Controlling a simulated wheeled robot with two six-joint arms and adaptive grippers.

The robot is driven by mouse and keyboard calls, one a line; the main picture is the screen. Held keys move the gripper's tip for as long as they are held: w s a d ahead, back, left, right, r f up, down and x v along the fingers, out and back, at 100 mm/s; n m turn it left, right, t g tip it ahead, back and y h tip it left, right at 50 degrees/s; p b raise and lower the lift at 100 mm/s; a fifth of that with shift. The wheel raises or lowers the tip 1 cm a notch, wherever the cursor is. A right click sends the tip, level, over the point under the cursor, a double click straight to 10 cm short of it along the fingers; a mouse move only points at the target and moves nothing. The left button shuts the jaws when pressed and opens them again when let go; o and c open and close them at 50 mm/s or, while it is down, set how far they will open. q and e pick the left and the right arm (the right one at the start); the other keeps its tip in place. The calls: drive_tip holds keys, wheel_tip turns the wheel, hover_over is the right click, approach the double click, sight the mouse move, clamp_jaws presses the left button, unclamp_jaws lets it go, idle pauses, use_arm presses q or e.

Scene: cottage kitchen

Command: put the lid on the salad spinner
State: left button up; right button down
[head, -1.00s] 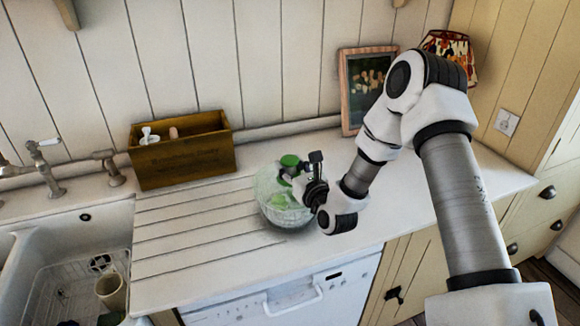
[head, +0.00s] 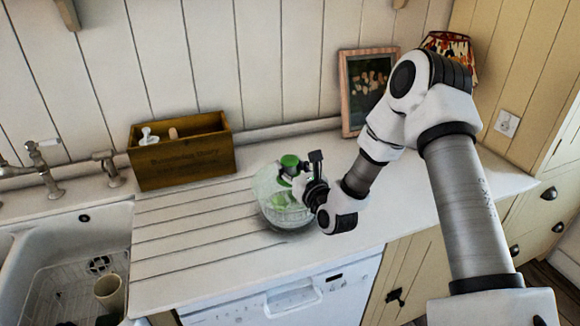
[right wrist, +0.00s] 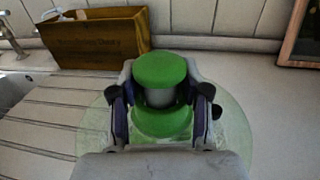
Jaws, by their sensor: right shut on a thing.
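The salad spinner bowl (head: 290,217) is clear with ribbed sides and stands on the white counter, right of the drainer grooves. The lid (head: 262,184) is a clear disc with a green knob (head: 290,161). It is over the bowl's mouth; I cannot tell whether its rim touches the bowl. My right gripper (head: 294,174) comes in from the right and is shut on the knob. In the right wrist view, the fingers (right wrist: 160,98) stand on both sides of the knob, with the clear lid (right wrist: 236,140) spreading below. My left gripper is not in view.
A wooden box (head: 182,153) stands behind left of the spinner. A framed picture (head: 362,92) leans at the back wall. The sink (head: 60,245) with a tap is at the left. The counter's front edge runs close before the bowl.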

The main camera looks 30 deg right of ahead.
sight(293, 172)
drive_tip(key=shift+f+b, duration=0.4)
drive_tip(key=shift+b, duration=0.05)
drive_tip(key=c, duration=0.8)
unclamp_jaws()
drive_tip(key=shift+s+a, duration=0.15)
drive_tip(key=shift+s, duration=1.35)
drive_tip(key=shift+s+a, duration=0.15)
drive_tip(key=shift+s, duration=1.35)
drive_tip(key=s, duration=0.5)
drive_tip(key=shift+a, duration=0.25)
drive_tip(key=shift+f, duration=0.1)
